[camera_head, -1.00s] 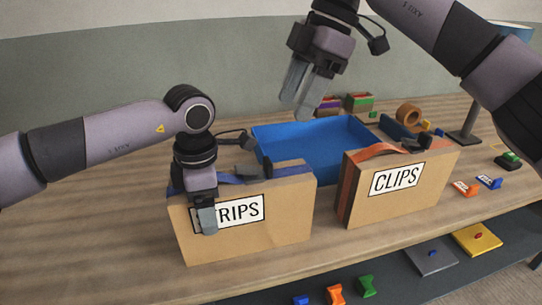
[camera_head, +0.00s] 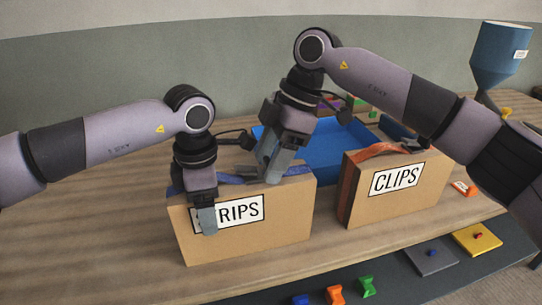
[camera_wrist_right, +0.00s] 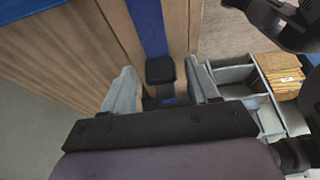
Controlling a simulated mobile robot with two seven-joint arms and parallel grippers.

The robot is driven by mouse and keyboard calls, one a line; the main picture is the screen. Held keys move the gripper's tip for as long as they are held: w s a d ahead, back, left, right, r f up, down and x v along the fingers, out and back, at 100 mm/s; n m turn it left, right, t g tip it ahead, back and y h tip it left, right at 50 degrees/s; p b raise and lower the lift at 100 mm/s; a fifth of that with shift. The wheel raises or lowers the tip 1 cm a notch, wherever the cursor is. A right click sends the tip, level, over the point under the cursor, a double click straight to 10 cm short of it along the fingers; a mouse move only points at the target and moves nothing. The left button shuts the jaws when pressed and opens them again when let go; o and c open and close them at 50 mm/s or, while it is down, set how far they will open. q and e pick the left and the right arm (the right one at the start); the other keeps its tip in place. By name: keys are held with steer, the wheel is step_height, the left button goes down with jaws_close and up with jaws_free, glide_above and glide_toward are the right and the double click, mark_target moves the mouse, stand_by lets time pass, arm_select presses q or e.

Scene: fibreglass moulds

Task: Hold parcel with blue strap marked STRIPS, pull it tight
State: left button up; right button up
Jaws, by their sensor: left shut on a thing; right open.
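The cardboard parcel marked STRIPS (camera_head: 270,232) stands upright at the table's front. My left gripper (camera_head: 207,222) is shut on its left part, one finger over the front face, hiding the start of the label. A blue strap (camera_head: 232,179) runs along the parcel's top; it also shows in the right wrist view (camera_wrist_right: 147,22). My right gripper (camera_head: 268,172) is open just above the parcel's top, pointing down. In the right wrist view its fingers (camera_wrist_right: 163,92) stand either side of a dark buckle (camera_wrist_right: 160,70) on the strap; I cannot tell whether they touch it.
A parcel marked CLIPS (camera_head: 400,195) with an orange strap stands to the right. A blue tray (camera_head: 340,148) lies behind both. Below the table edge are a grey plate (camera_head: 431,257), a yellow plate (camera_head: 477,240) and small coloured clamps (camera_head: 335,294).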

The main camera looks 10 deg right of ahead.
mark_target(295, 170)
jaws_close()
steer(key=d, duration=0.4)
steer(key=shift+w+d, duration=0.4)
steer(key=shift+a, duration=0.1)
jaws_free()
steer(key=shift+r, duration=0.1)
steer(key=v, duration=1.2)
steer(key=shift+a, duration=0.1)
